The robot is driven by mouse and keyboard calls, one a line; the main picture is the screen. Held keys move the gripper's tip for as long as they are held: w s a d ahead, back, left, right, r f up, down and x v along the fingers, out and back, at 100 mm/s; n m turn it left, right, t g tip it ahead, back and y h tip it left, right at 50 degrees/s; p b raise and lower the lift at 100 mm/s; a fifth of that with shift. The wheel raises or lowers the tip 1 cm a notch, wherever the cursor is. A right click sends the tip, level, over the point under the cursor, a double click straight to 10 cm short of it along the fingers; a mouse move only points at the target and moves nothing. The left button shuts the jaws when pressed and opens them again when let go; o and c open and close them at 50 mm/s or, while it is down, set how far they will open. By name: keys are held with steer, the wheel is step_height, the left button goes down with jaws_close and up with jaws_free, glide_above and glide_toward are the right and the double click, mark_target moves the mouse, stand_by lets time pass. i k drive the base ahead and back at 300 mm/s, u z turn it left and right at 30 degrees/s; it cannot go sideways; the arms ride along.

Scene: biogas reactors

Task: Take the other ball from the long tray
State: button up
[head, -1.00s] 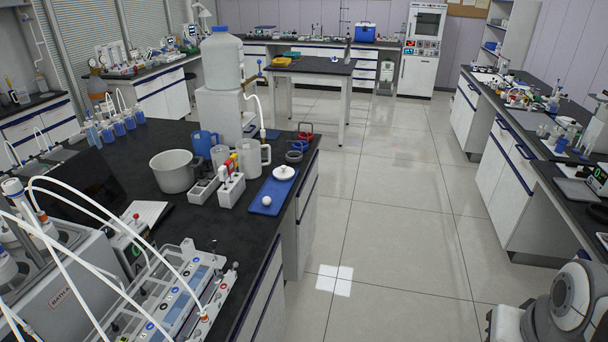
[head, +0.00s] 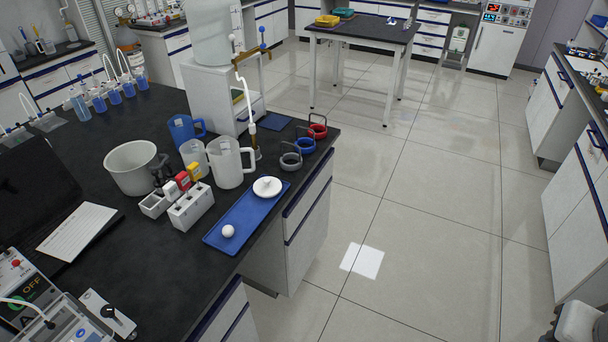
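The long blue tray (head: 243,215) lies on the black bench top close to its right edge. A white ball (head: 228,231) rests on the near end of the tray. My gripper is not in view; only a pale part of my arm shows at the bottom right corner.
White clear jugs (head: 228,163) and a holder with coloured-top tools (head: 190,207) stand left of the tray. A grey pot (head: 133,167) is farther left. Coloured rings (head: 305,145) and a dispenser stand (head: 220,95) are behind. The floor to the right is clear.

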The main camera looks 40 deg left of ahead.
mark_target(228, 231)
steer(key=i, duration=1.45)
steer(key=u, duration=3.5)
steer(key=i, duration=1)
steer(key=z, duration=0.1)
